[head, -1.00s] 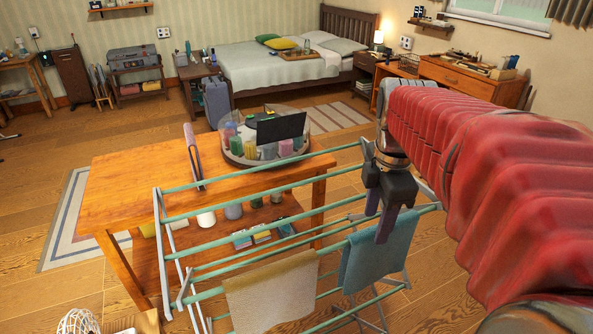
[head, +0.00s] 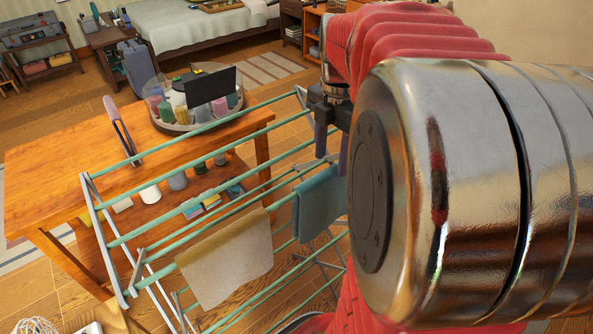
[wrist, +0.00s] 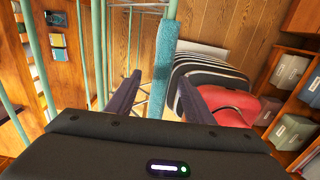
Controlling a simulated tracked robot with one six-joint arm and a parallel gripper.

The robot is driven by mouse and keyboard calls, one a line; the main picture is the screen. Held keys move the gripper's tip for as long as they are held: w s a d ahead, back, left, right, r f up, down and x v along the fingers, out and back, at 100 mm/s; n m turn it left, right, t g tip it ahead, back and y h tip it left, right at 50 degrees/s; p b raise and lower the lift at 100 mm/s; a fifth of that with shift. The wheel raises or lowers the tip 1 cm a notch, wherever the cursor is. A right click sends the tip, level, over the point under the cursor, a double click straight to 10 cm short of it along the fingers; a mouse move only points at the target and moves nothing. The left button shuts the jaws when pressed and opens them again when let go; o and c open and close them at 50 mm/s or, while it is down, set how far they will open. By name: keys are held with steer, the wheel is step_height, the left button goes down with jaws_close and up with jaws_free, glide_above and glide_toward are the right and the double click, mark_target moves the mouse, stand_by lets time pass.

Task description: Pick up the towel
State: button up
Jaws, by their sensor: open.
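A teal towel (head: 318,204) hangs over a bar near the right end of a drying rack (head: 172,241). A beige towel (head: 230,258) hangs to its left. My gripper (head: 331,163) is open and empty, pointing down just above and beside the teal towel. In the wrist view, the teal towel (wrist: 163,72) is a narrow strip seen from above, lying between the fingers of my gripper (wrist: 158,82) but closer to the right one. I cannot tell whether a finger touches it. My arm hides the area right of the towel in the head view.
A wooden table (head: 60,160) stands behind the rack, bearing a round clear-sided organizer (head: 160,110) of bottles. In the wrist view, a red item (wrist: 225,105) and striped items lie below, with shelf boxes (wrist: 290,70) at the right.

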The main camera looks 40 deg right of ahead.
mark_target(330, 170)
step_height(330, 170, down, 7)
steer(key=shift+f, duration=0.1)
stand_by(0.4)
steer(key=f, duration=0.5)
steer(key=shift+s+a, duration=0.2)
steer(key=shift+a, duration=0.1)
steer(key=shift+c, duration=0.6)
jaws_close()
